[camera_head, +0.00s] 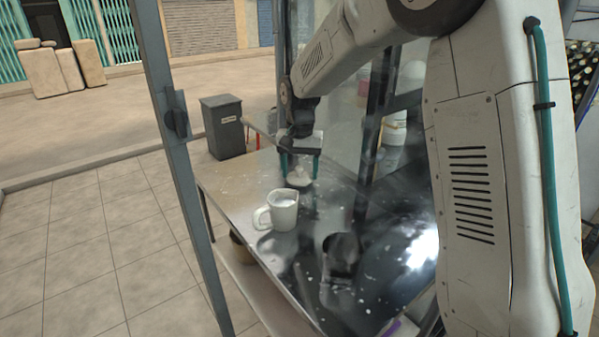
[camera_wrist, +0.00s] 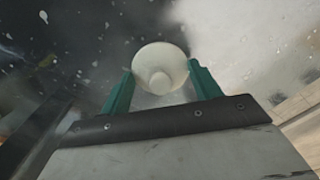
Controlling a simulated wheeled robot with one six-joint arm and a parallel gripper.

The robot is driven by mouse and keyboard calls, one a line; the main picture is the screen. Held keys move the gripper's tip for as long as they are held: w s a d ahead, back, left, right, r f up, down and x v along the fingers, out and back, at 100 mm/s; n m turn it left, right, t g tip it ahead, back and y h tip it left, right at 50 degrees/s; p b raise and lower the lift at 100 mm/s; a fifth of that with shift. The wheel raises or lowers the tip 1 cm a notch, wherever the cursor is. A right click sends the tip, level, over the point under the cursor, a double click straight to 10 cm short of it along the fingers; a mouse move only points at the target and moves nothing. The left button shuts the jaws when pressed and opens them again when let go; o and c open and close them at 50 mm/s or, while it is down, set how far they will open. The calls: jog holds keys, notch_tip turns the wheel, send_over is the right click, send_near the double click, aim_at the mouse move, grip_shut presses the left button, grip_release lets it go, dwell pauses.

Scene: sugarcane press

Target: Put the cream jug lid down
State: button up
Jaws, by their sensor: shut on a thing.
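The cream jug lid (camera_wrist: 160,60) is a round cream disc with a knob, between the two green fingers of my gripper (camera_wrist: 160,86) in the wrist view. My gripper (camera_head: 299,168) is shut on it. In the head view the lid (camera_head: 299,181) shows at the fingertips, low over the far part of the metal table; I cannot tell whether it touches the surface. A cream jug (camera_head: 283,211) with a handle on its left stands upright and open on the table, nearer than the lid and a little to its left.
The metal table (camera_head: 238,190) is wet-looking and speckled. A dark object (camera_head: 340,250) shows on it, nearer and to the right. A glass panel and a frame post (camera_head: 180,150) stand around the table. A grey bin (camera_head: 222,127) stands beyond. The table's left part is clear.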

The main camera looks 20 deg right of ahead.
jog(key=shift+f, duration=0.45)
jog(key=o, duration=1)
jog(key=shift+f, duration=0.1)
